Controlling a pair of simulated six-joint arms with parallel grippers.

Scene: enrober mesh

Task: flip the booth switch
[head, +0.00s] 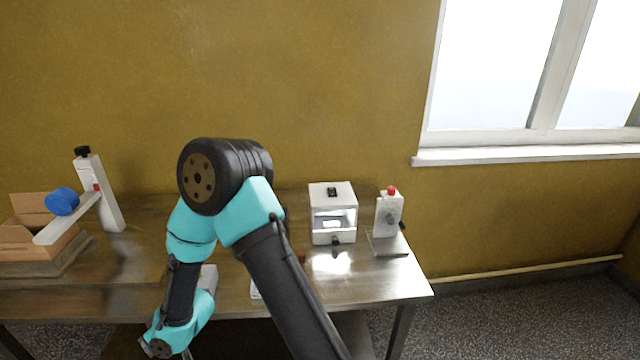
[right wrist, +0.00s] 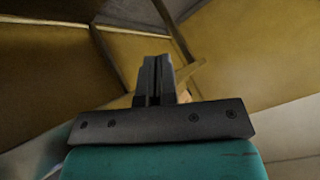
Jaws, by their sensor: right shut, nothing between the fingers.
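The booth (head: 321,238) is a small white box with a lit window, standing on the right part of the metal table. A black switch (head: 332,191) sits on its top, and a dark knob (head: 337,240) shows low on its front. My right arm folds across the middle of the head view, with its wrist low and left of the booth, well apart from it. My right gripper (right wrist: 155,80) is shut and empty in the right wrist view, its two dark fingers together. The booth cannot be made out in that view. My left gripper is not in view.
Right of the booth stands a white post (head: 387,214) with a red button (head: 391,190). At the far left are a cardboard box (head: 32,212), a blue roll (head: 62,201) and a white upright stand (head: 108,205). My arm hides the table's middle.

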